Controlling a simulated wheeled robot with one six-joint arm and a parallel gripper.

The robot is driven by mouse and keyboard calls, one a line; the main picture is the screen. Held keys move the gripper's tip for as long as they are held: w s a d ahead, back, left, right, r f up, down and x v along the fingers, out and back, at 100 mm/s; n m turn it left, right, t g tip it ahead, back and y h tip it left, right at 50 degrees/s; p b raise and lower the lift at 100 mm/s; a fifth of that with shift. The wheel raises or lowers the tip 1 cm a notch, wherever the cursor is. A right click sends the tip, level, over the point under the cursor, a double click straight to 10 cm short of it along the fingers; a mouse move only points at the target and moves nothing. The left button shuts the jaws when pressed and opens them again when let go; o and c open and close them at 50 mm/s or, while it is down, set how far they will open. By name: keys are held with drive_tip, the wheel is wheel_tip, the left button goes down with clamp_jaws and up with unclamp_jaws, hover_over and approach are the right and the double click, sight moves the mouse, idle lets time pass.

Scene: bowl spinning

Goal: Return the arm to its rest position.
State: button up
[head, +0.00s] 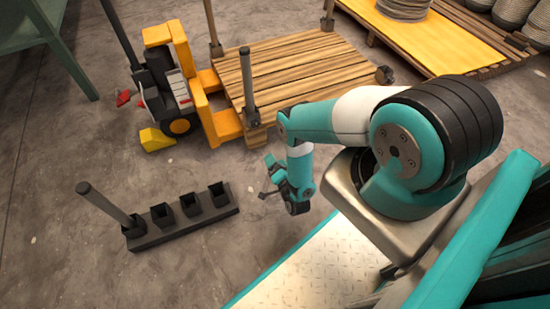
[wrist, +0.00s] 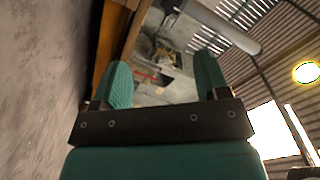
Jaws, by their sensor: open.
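My arm is folded over my base at the right of the head view, teal, white and black. My gripper (head: 266,186) hangs low near the middle of the head view, beside the edge of my base and above the floor. In the wrist view, the gripper's two teal fingers (wrist: 163,85) stand wide apart with nothing between them. The gripper is open and empty.
A black socket rack (head: 185,222) holding one grey post (head: 105,203) lies on the floor at left. A yellow-topped pallet (head: 425,40) carries stacked bowls (head: 403,8). Floor between is clear.

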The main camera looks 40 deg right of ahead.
drive_tip(key=shift+w+a+r+t, duration=0.1)
drive_tip(key=shift+a+r+t, duration=0.15)
drive_tip(key=shift+r, duration=0.2)
